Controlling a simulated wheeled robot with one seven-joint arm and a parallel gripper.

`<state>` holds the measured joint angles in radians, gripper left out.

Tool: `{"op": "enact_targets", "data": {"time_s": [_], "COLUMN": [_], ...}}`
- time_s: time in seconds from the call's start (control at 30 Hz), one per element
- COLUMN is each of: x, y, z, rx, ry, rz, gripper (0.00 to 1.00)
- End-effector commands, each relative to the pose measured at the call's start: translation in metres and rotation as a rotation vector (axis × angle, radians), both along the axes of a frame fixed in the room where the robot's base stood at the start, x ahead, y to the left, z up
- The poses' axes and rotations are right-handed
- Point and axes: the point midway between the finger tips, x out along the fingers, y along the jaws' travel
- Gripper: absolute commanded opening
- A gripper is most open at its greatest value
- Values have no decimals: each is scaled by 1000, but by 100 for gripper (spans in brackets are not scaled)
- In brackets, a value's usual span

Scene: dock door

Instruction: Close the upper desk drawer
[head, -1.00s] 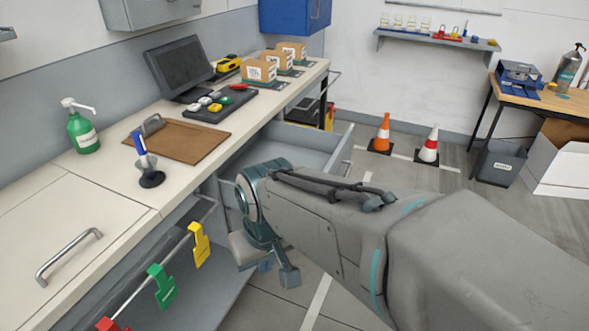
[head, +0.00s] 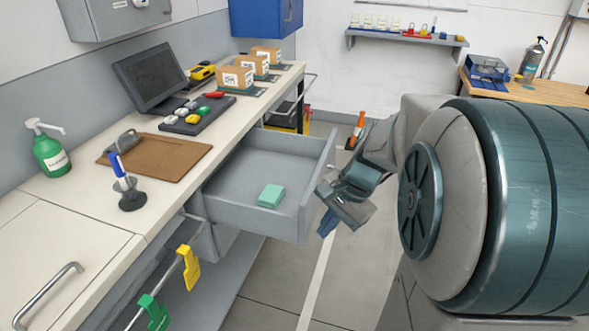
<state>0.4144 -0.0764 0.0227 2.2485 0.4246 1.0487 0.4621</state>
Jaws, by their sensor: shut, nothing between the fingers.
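The upper desk drawer (head: 250,215) is grey and stands pulled well out from under the white desk top. A small green block (head: 271,195) lies on its floor near the front. The drawer's front panel (head: 318,188) faces right, toward my arm. My gripper (head: 328,222) is just to the right of the front panel, with its fingers pointing down and left. It is shut and holds nothing. I cannot tell whether it touches the panel. The drawer's handle is not clearly visible.
On the desk (head: 75,205) are a clipboard (head: 165,160), a pen stand (head: 130,200), a green pump bottle (head: 48,153), a monitor (head: 150,80) and small boxes (head: 236,78). Yellow (head: 188,268) and green tags (head: 153,312) hang from a rail below.

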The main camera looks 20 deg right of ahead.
Motion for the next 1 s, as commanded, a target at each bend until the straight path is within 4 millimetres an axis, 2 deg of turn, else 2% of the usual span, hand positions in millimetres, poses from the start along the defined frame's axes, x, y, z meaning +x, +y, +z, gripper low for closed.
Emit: {"op": "enact_targets", "data": {"time_s": [0.03, 0.2, 0.33, 0.47, 0.57, 0.67, 1.0], "x": [13, 46, 60, 66, 69, 73, 100], "y": [-20, -75, -111, -132, -135, -130, -88], "z": [-3, -10, -14, -17, -19, -27, -77], "rx": [73, 312, 451, 532, 555, 558, 557], "ry": [40, 140, 188, 214, 220, 223, 224], "rz": [-155, -587, -808, -922, -953, -957, -952], "gripper": [0, 0, 0, 0, 0, 0, 0]}}
